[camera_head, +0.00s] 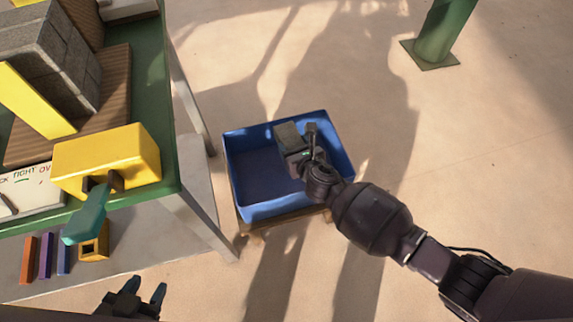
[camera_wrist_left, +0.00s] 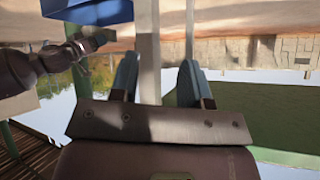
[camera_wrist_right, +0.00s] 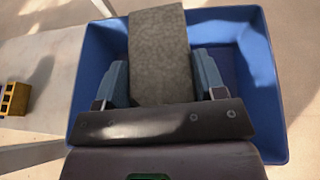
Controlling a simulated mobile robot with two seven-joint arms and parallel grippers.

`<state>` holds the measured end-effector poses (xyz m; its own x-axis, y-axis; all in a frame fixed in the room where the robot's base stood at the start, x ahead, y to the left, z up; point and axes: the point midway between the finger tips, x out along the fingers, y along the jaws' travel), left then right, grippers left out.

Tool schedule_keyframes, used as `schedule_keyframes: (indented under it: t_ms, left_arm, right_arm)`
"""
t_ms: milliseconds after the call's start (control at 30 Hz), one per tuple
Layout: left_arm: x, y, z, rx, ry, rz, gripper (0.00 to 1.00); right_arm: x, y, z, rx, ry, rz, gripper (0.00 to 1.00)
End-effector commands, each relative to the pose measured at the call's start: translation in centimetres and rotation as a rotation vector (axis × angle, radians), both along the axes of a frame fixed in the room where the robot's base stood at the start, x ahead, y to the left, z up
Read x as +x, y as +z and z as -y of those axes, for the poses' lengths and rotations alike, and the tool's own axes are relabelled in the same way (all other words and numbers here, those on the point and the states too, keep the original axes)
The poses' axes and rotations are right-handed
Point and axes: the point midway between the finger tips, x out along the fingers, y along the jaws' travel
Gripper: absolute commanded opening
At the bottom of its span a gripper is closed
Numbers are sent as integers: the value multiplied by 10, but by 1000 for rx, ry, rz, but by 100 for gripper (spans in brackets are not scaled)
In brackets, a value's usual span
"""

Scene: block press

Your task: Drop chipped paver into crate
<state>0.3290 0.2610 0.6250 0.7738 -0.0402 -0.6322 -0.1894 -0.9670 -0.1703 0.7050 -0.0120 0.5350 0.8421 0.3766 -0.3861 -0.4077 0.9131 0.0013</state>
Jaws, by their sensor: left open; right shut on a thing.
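A grey paver (camera_head: 289,139) is held in my right gripper (camera_head: 309,158) over the blue crate (camera_head: 234,170). In the right wrist view the paver (camera_wrist_right: 159,55) sits between the two fingers, with the blue crate (camera_wrist_right: 258,90) around and below it. The visible crate floor is bare. I cannot make out a chip on the paver. My left gripper (camera_head: 146,294) is open and empty at the bottom of the head view. Its two fingers (camera_wrist_left: 157,80) stand apart in the left wrist view.
A green-topped table (camera_head: 150,90) at the left carries a yellow machine part (camera_head: 106,160), grey blocks (camera_head: 50,50) and a teal lever (camera_head: 86,217). Coloured bars and a small yellow block (camera_head: 94,243) lie on its lower shelf. A green post (camera_head: 440,35) stands at the top right. Floor right of the crate is clear.

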Motion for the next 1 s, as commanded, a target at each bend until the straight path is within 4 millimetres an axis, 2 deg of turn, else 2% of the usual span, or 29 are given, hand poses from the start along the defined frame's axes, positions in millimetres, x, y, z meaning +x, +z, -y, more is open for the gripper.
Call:
schedule_keyframes:
  t_ms: [233,600,1000]
  left_arm:
    - [1,-4,2,10,-15,1,43]
    - [2,-12,1,-11,-13,70,43]
    - [4,-9,-2,-38,6,137,43]
  right_arm:
    - [0,-15,-4,4,6,2,10]
    - [-2,-53,-3,4,5,-5,10]
    - [1,-62,-3,3,5,5,10]
